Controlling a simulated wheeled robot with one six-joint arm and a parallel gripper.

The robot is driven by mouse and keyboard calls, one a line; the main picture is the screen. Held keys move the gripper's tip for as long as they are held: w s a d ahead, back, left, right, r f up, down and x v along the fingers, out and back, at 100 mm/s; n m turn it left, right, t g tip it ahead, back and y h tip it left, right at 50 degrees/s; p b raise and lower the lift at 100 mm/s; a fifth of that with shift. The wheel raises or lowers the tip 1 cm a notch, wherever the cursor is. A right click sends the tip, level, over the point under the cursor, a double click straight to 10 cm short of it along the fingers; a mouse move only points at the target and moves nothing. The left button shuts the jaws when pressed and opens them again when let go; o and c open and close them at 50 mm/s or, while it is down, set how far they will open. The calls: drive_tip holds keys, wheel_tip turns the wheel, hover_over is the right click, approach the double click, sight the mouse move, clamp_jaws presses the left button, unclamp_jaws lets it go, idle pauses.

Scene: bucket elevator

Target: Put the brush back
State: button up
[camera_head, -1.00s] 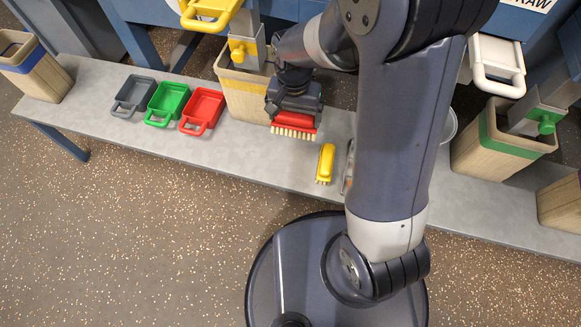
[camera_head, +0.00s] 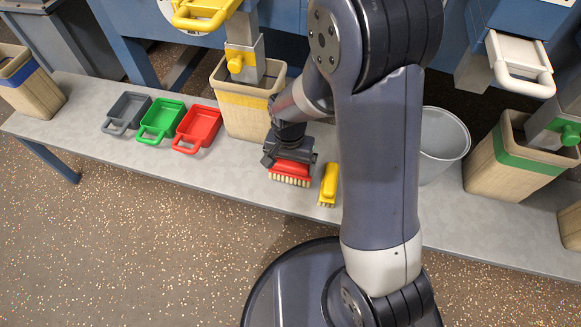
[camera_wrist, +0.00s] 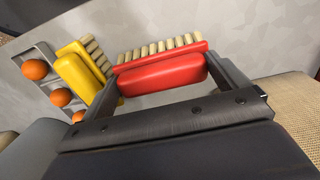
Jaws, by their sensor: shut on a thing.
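My gripper (camera_head: 290,160) is shut on a red brush (camera_head: 290,174) with pale bristles. In the head view the brush is low at the bench (camera_head: 230,186), left of a yellow brush (camera_head: 329,184); I cannot tell whether its bristles touch the bench top. In the wrist view the red brush (camera_wrist: 162,74) sits between both fingers of my gripper (camera_wrist: 165,95), bristles pointing away. The yellow brush (camera_wrist: 82,78) lies close to its left, with a small gap or contact that I cannot tell.
Grey (camera_head: 126,113), green (camera_head: 162,120) and red (camera_head: 198,128) scoops lie left. A yellow-banded bin (camera_head: 247,112) stands behind my gripper. A grey bucket (camera_head: 443,145) and a green-banded bin (camera_head: 515,160) stand right. In the wrist view, a grey holder (camera_wrist: 45,62) with orange balls (camera_wrist: 36,69) is beside the yellow brush.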

sight(290, 165)
drive_tip(key=shift+f, duration=0.6)
drive_tip(key=shift+f, duration=0.2)
drive_tip(key=o, duration=0.6)
drive_tip(key=shift+r, duration=0.1)
wheel_tip(290, 165, up, 12)
drive_tip(key=p, duration=0.4)
drive_tip(key=shift+a, duration=0.1)
